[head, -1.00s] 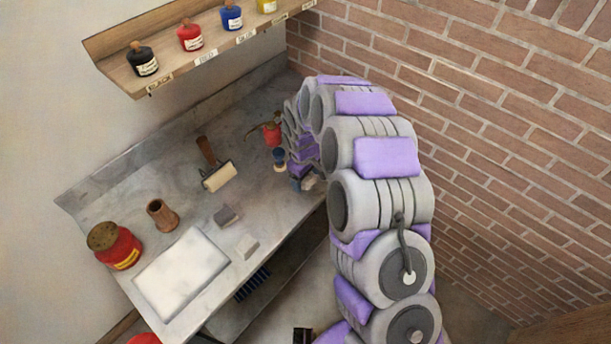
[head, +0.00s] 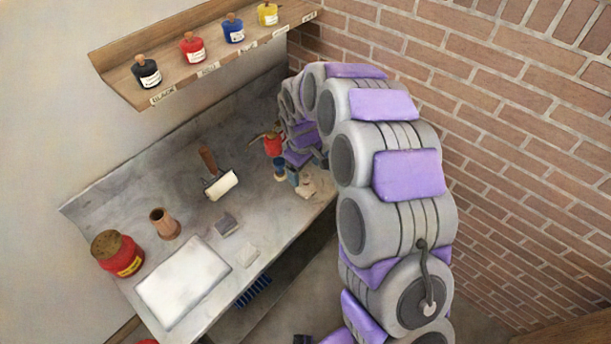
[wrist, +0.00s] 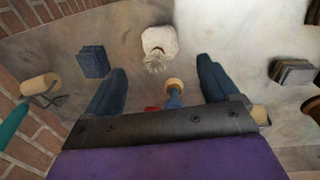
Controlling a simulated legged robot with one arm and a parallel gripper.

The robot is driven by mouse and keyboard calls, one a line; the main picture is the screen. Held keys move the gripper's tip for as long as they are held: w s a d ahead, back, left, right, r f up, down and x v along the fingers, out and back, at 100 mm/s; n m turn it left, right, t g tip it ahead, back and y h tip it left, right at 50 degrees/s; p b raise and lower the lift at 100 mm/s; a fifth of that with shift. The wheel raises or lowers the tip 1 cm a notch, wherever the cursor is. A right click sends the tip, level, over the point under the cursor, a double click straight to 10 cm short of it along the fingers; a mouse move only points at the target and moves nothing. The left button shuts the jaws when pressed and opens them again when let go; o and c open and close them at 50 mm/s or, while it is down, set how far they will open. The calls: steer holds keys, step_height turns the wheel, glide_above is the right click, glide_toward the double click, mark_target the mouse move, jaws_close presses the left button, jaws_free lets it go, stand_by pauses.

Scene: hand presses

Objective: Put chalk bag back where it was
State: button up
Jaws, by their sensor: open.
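The chalk bag (wrist: 160,41) is a small whitish bag with a gathered, tied top, lying on the grey bench. It shows in the wrist view just past my fingertips, its tied end towards my gripper (wrist: 160,66). My gripper is open, its two dark blue fingers spread left and right with nothing held. In the head view a pale bag-like lump (head: 306,187) sits near the bench's right edge, beside my gripper (head: 302,172). My arm hides part of that area. I cannot tell whether the fingers touch the bag.
A wooden-topped blue object (wrist: 174,88) shows between my finger bases. A dark block (wrist: 93,61) and roller (wrist: 40,86) lie left, a grey block (wrist: 291,72) right. The shelf (head: 205,70) holds ink bottles. A brick wall (head: 520,130) stands at right.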

steer(key=shift+s+r, duration=0.15)
steer(key=shift+r, duration=1.3)
steer(key=s+d+r+m+g, duration=0.1)
steer(key=s+d+r+m, duration=0.1)
steer(key=s+d+r, duration=0.5)
steer(key=s+d+r+m, duration=0.2)
steer(key=s+d+m, duration=0.1)
steer(key=s, duration=0.7)
steer(key=s+d+r+m+g, duration=0.15)
steer(key=s+d+r, duration=0.3)
steer(key=s, duration=0.45)
steer(key=s+d+m, duration=0.2)
steer(key=s+m, duration=0.2)
steer(key=s, duration=0.8)
steer(key=shift+s+d+y, duration=0.15)
steer(key=shift+s+y, duration=0.15)
steer(key=shift+s, duration=0.05)
steer(key=shift+r, duration=0.1)
